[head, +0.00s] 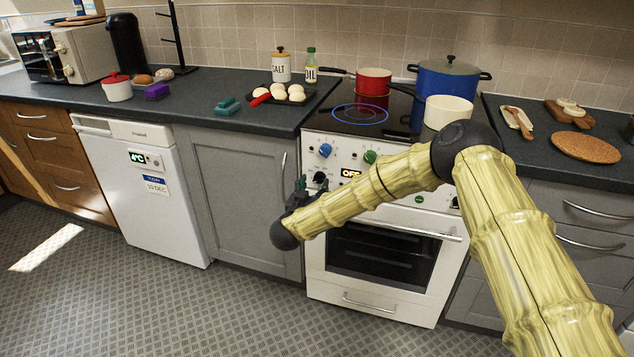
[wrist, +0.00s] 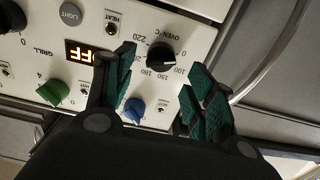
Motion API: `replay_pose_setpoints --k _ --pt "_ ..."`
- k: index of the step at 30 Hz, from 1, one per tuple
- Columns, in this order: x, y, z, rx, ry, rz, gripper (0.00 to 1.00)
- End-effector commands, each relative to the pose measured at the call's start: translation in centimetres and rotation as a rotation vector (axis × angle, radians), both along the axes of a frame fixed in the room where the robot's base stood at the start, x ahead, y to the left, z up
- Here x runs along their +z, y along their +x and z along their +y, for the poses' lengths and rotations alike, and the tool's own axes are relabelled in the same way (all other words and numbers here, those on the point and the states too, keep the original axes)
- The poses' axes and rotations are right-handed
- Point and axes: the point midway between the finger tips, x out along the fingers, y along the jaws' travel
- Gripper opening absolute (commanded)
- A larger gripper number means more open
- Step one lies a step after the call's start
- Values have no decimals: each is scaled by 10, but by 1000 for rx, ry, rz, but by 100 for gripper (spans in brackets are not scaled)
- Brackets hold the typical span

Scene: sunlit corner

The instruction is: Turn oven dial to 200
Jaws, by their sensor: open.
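The oven dial (wrist: 160,54) is a round black knob on the white control panel, ringed by printed numbers and the label OVEN °C. It also shows in the head view (head: 320,178), below a blue knob. A pale mark shows on the knob; its exact setting is hard to read. The oven display (head: 351,173) reads OFF in the head view. My gripper (wrist: 160,68) is open, with dark green pads. In the wrist view its fingers appear on either side of the dial; contact cannot be seen. In the head view my gripper (head: 298,190) is just left of the dial.
A blue knob (wrist: 134,109) and a green knob (wrist: 54,92) sit close by on the panel. The oven door handle (head: 407,227) is below.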

Motion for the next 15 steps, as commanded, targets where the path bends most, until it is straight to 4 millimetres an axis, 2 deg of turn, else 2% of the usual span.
replay_pose_setpoints --k 7,15 --pt "-1 29 -10 -1 0 0 55" --pt "-1 38 -13 0 -1 1 55"
